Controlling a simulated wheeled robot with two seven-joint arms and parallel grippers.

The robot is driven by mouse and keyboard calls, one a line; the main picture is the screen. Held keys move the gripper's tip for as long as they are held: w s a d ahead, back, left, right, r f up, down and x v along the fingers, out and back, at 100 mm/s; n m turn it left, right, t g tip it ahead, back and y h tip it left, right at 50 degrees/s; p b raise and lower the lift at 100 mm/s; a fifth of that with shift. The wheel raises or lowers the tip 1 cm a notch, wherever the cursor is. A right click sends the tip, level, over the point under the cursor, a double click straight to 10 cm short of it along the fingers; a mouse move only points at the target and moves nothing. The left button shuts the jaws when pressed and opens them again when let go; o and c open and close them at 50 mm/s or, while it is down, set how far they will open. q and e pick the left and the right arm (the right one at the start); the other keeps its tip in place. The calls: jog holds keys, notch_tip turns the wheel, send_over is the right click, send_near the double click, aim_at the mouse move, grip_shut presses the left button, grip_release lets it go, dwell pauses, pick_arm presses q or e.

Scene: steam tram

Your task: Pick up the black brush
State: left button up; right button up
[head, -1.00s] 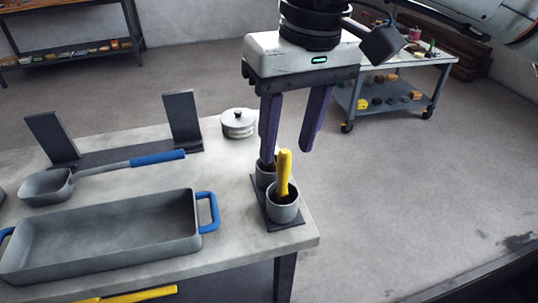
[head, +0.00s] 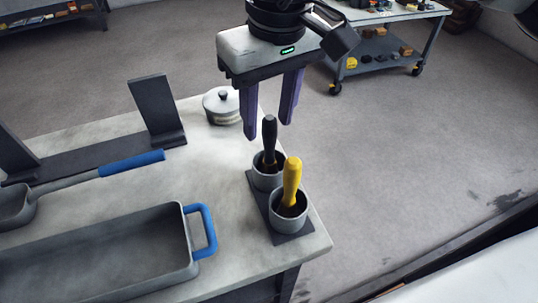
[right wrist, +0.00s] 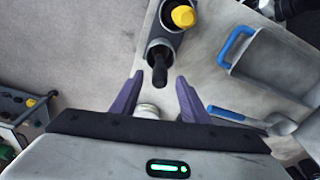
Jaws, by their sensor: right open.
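The black brush (head: 269,140) stands handle up in the rear grey cup (head: 267,178) at the right end of the table. In the right wrist view its black handle (right wrist: 159,68) points toward the space between the fingertips. My right gripper (head: 268,130) is open and empty, with its purple fingers pointing down, close to the handle top. In the right wrist view the open fingers (right wrist: 157,80) lie on either side of the handle's line. Whether they touch it I cannot tell. My left gripper is not in view.
A yellow-handled brush (head: 291,185) stands in the front cup, close beside the black one. A lidded pot (head: 222,106) is behind to the left. A grey tray with a blue handle (head: 200,232) and a blue-handled ladle (head: 130,162) lie left.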

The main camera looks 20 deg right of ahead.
aim_at(268, 135)
jog(key=f, duration=0.5)
jog(key=shift+w, duration=0.2)
jog(key=shift+r, duration=0.1)
grip_shut()
